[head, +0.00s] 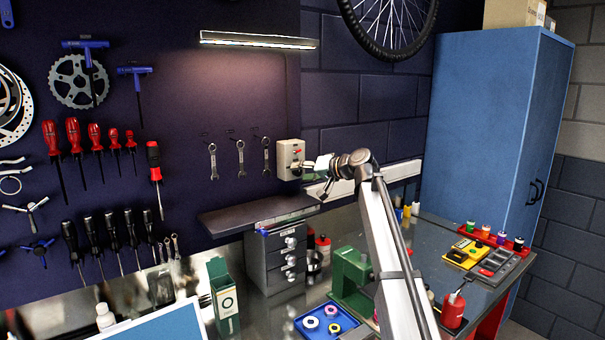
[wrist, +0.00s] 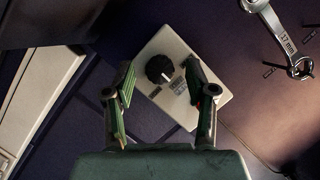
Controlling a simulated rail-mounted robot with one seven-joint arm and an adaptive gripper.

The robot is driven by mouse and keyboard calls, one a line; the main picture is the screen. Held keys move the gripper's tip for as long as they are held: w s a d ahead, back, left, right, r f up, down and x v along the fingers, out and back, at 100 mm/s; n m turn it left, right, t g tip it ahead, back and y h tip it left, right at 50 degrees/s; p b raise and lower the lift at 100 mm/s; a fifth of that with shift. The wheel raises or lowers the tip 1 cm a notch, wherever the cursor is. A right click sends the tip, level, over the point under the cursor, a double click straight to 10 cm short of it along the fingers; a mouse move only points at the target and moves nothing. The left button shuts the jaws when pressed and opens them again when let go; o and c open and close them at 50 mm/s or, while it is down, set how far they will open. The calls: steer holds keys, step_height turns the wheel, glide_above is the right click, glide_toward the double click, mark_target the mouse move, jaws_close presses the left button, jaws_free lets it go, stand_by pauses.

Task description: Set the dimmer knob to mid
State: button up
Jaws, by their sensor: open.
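The dimmer is a pale wall box (head: 287,153) on the dark panel, right of the hanging wrenches in the head view. In the wrist view, the box (wrist: 217,106) looks tilted and carries a round black dimmer knob (wrist: 159,69) with a light pointer mark. A small red part shows on the box in the head view. My gripper (head: 312,166) is just right of the box in the head view. In the wrist view, my gripper (wrist: 163,88) is open, with its fingers on either side of the knob and a gap to each side. Whether the fingertips reach the knob's depth is unclear.
A wrench (wrist: 283,38) hangs near the box in the wrist view. A dark shelf (head: 258,213) juts out below the box, above a grey drawer unit (head: 268,262). A lit lamp bar (head: 258,41) is above. A blue cabinet (head: 490,125) stands to the right.

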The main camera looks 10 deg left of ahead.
steer(key=v, duration=1.1)
steer(key=shift+s+d, duration=0.2)
steer(key=shift+d, duration=0.05)
steer(key=shift+r, duration=0.1)
